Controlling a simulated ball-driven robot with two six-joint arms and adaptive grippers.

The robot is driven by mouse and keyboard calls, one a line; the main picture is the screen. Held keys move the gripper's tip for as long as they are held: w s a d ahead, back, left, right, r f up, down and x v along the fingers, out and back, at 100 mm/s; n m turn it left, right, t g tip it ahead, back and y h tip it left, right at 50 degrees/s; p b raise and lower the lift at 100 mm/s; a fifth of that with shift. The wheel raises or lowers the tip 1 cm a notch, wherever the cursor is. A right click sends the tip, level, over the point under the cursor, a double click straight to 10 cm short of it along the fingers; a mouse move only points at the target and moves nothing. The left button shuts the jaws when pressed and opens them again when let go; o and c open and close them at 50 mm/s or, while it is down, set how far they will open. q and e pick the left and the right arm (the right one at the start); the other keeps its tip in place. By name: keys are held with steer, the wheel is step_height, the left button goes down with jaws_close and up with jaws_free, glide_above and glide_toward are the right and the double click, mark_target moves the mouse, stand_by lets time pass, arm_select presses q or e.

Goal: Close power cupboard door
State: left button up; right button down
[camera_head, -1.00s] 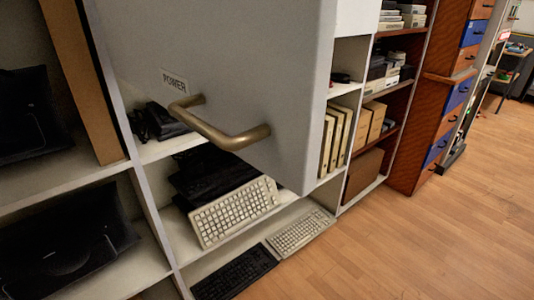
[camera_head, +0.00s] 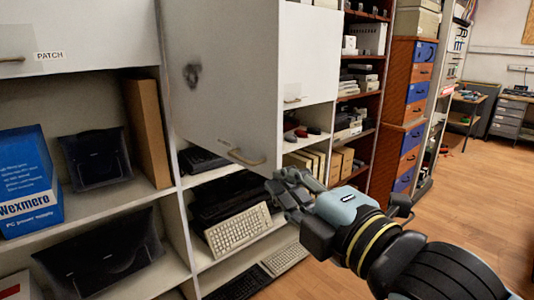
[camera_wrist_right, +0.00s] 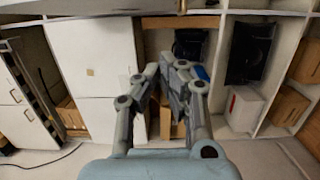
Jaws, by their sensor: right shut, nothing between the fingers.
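The power cupboard door (camera_head: 225,75) is a large grey panel standing open, swung out from the shelf unit in the head view. Its brass bar handle (camera_head: 246,158) is near the lower edge, and a dark smudge shows on its face. My right gripper (camera_head: 286,190) is shut and empty, just below and right of the door's lower corner. I cannot tell whether it touches the door. The right wrist view also shows the gripper's fingers (camera_wrist_right: 172,78), close together in front of shelves. My left gripper is not in view.
A closed cupboard door marked PATCH (camera_head: 80,35) is at the left. Open shelves below hold a blue box (camera_head: 28,180), dark devices and a light keyboard (camera_head: 238,229). Drawers (camera_head: 415,92) stand to the right. The wooden floor (camera_head: 470,210) at right is clear.

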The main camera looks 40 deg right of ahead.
mark_target(269, 153)
steer(key=w+d, duration=0.1)
steer(key=w, duration=0.2)
steer(key=w+d, duration=0.2)
steer(key=w, duration=0.2)
steer(key=w+d+p, duration=0.1)
steer(key=w, duration=0.2)
steer(key=shift+w+d+f, duration=0.15)
steer(key=shift+w+d, duration=0.2)
steer(key=shift+d, duration=0.05)
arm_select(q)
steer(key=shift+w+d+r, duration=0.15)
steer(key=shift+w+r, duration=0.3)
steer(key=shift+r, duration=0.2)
arm_select(e)
steer(key=shift+w, duration=0.1)
steer(key=shift+d, duration=0.1)
